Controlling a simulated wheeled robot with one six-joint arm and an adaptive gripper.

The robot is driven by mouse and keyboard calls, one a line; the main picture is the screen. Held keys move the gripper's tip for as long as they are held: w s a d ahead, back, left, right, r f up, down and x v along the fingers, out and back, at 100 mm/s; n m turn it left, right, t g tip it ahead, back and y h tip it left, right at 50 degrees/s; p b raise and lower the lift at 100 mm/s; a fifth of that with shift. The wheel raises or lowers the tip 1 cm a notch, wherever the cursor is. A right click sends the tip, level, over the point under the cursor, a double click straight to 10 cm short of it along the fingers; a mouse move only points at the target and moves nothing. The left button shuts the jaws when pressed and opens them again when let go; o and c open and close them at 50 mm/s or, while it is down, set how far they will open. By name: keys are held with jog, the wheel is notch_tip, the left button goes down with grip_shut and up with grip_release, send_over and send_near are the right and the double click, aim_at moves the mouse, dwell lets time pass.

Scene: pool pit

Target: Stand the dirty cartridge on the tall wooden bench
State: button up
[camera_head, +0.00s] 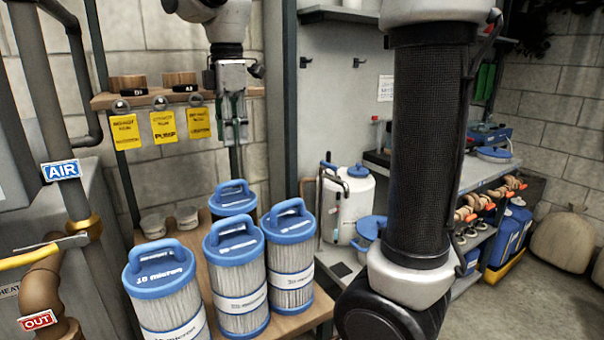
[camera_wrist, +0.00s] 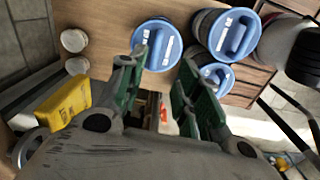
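Several blue-capped filter cartridges stand upright on a wooden bench (camera_head: 292,322) in the head view. The rear one (camera_head: 232,197) is mostly hidden; the little of its body that shows looks dark, so it may be the dirty cartridge. The front left (camera_head: 160,285), middle (camera_head: 236,275) and right (camera_head: 291,255) cartridges have pale pleats. My gripper (camera_head: 234,137) hangs above and behind them. In the wrist view its fingers (camera_wrist: 160,85) are apart with no cartridge between them. Blue caps (camera_wrist: 157,43) lie beyond the fingertips. I cannot tell which bench is the tall one.
Two small pots (camera_head: 170,221) stand at the bench's back left. A wooden shelf (camera_head: 145,97) with yellow tags (camera_head: 163,127) is close beside my gripper. Pipes (camera_head: 65,130) rise at left. A white sprayer tank (camera_head: 350,205) and a blue-lidded bucket (camera_head: 369,229) stand to the right.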

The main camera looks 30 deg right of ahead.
jog(key=s+d+f+m+t, duration=0.2)
jog(key=s+d+f+m, duration=0.3)
jog(key=s+d+m, duration=0.2)
jog(key=s+d+f+m+t, duration=0.2)
jog(key=s+d+f+m, duration=0.3)
jog(key=s+m, duration=0.5)
jog(key=shift+s+d, duration=1.05)
jog(key=shift+s, duration=0.15)
jog(key=shift+a+r, duration=0.1)
